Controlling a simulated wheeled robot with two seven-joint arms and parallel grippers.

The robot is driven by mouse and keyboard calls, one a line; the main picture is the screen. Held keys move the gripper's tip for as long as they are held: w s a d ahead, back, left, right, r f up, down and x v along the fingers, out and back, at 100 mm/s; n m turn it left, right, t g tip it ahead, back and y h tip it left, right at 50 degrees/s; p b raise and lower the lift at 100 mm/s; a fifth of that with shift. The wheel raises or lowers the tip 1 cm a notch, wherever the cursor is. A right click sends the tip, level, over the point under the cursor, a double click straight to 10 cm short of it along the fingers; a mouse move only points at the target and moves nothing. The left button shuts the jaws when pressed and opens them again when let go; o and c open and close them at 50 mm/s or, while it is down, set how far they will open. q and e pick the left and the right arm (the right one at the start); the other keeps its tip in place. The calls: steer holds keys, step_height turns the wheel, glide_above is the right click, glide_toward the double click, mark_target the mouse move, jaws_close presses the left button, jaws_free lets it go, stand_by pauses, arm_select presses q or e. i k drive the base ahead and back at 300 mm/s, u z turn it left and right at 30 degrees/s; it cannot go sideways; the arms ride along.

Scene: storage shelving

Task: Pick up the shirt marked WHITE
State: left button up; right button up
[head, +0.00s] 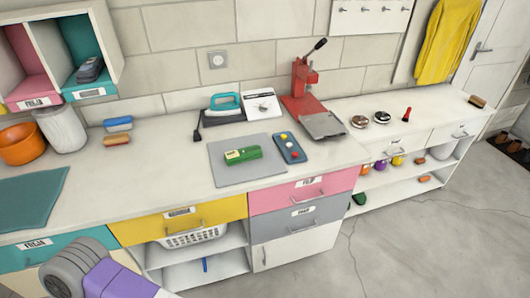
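No shirt with a readable WHITE mark shows in the head view. A yellow garment (446,38) hangs on the wall at the upper right, beside the door; no marking on it can be read. Part of my arm, grey and purple, comes in at the bottom left, in front of the drawers. Neither of my grippers is in the picture.
A long white counter (150,192) crosses the view. It bears a grey mat (225,175) with a green object (243,155), an iron (224,107) and a red press (303,80). Drawers and a white basket (192,237) are below. Floor at the right (440,240) is clear.

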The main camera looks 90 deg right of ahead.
mark_target(252, 152)
steer(key=z, duration=2.85)
